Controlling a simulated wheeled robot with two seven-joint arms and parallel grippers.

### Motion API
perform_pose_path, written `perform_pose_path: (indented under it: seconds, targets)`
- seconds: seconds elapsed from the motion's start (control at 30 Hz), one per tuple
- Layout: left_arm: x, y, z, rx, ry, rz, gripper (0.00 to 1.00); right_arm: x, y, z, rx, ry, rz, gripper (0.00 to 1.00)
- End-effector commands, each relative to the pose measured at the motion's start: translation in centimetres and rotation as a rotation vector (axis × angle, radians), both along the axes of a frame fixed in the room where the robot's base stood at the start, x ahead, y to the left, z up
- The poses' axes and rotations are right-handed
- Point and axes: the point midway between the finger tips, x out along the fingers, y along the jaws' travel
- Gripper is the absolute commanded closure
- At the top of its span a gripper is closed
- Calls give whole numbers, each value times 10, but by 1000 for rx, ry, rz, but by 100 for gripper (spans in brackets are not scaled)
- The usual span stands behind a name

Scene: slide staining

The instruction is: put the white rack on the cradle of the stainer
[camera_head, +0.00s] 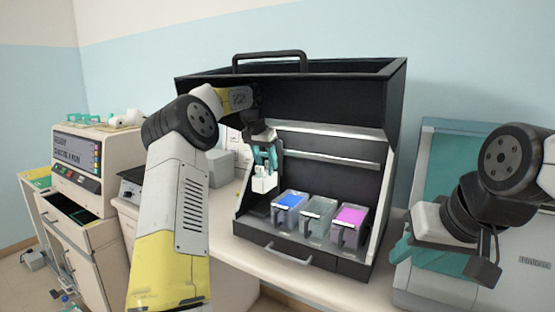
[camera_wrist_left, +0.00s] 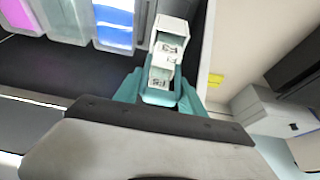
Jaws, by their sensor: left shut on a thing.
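The white rack (camera_head: 264,183) hangs upright from my left gripper (camera_head: 265,158), inside the left part of the black hood. In the left wrist view the white rack (camera_wrist_left: 168,45) sits between the teal fingertips of my left gripper (camera_wrist_left: 160,92), which is shut on it. It is held clear of the dishes. My right gripper (camera_head: 404,246) is at the right, outside the hood; its fingers are partly hidden, and I cannot tell whether they are open. A machine with a lit screen (camera_head: 76,152) stands at the left. I cannot make out a cradle.
A blue dish (camera_head: 289,207), a grey dish (camera_head: 317,214) and a magenta dish (camera_head: 349,225) stand in a row on the floor of the black hood (camera_head: 340,95), right of the rack. A pale box (camera_head: 221,168) stands left of the hood. The machine's drawer is open.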

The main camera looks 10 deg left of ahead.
Motion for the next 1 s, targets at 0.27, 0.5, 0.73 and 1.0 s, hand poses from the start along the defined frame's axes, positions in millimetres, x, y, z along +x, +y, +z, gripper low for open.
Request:
perform_pose_path:
  seconds: [0.27,0.5,0.73,1.0]
  targets:
    - [0,0,-27,-1,1,0,100,0,0,0,0,0,0,66]
    - [0,0,-45,-1,0,2,100,0,0,0,0,0,0,66]
    - [0,0,-52,0,-2,1,100,0,0,0,0,0,0,66]
    - [0,0,-52,0,-2,1,100,0,0,0,0,0,0,66]
